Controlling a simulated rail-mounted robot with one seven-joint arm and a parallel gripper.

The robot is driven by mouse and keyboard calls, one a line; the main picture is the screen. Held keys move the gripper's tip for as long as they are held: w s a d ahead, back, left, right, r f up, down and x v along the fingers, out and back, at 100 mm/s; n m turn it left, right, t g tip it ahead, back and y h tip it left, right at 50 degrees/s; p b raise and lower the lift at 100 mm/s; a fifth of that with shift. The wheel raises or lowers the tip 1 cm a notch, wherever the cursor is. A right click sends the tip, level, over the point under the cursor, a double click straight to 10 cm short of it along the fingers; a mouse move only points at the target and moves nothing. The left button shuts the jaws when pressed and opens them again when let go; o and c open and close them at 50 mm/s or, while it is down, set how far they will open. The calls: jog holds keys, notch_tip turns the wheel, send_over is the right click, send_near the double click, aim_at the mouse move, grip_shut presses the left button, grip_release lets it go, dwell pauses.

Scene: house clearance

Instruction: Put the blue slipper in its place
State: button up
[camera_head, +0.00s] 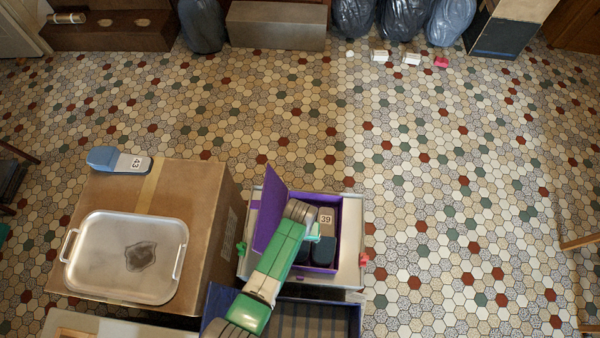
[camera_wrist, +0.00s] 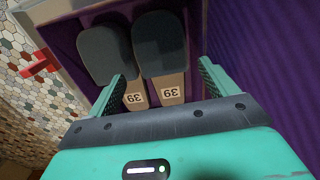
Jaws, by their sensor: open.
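The blue slipper (camera_head: 104,159) has a blue toe and a pale insole marked 43. It lies at the back left corner of a large cardboard box (camera_head: 205,215). My gripper (camera_head: 312,228) is far to its right, over an open purple-lined box (camera_head: 268,215). In the wrist view my gripper (camera_wrist: 166,88) is open, its fingers on either side of the heel ends of two dark slippers, a left one (camera_wrist: 110,55) and a right one (camera_wrist: 160,45). Both are marked 39 and lie side by side in the box. Whether the fingers touch them I cannot tell.
A metal tray (camera_head: 100,283) lies on the cardboard box near the slipper. Another open box with a striped inside (camera_head: 320,318) stands in front of the purple-lined one. Dark bags (camera_head: 400,18) and small blocks (camera_head: 411,59) are at the back.

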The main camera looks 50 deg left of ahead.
dwell(0.4)
notch_tip(320, 180, up, 7)
jog(key=p, duration=0.7)
notch_tip(320, 180, up, 8)
jog(key=p, duration=0.4)
jog(key=shift+f, duration=0.1)
dwell(0.6)
